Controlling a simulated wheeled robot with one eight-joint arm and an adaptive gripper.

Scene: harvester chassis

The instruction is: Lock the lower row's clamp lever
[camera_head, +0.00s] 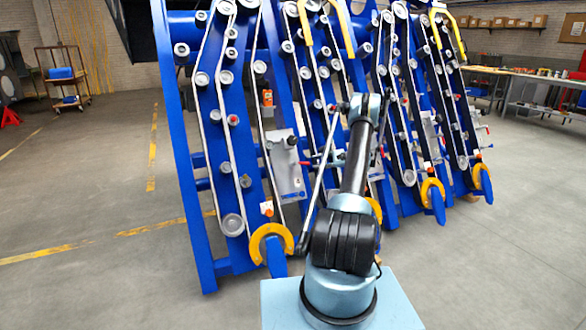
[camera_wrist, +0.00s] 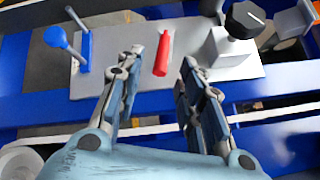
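In the wrist view a grey plate (camera_wrist: 92,106) on a blue beam carries a short red lever handle (camera_wrist: 162,54), a blue ball-ended lever (camera_wrist: 62,45) at left and a black knob (camera_wrist: 244,20) on a light block at right. I cannot tell for sure which is the clamp lever. My gripper (camera_wrist: 164,60) is open and empty, its two fingers apart with the red handle between them in the picture. Whether the fingers reach the handle's depth is unclear; no contact shows.
Blue harvester row frames (camera_head: 184,150) with rollers, belts and yellow hooks (camera_head: 262,240) stand close in front.

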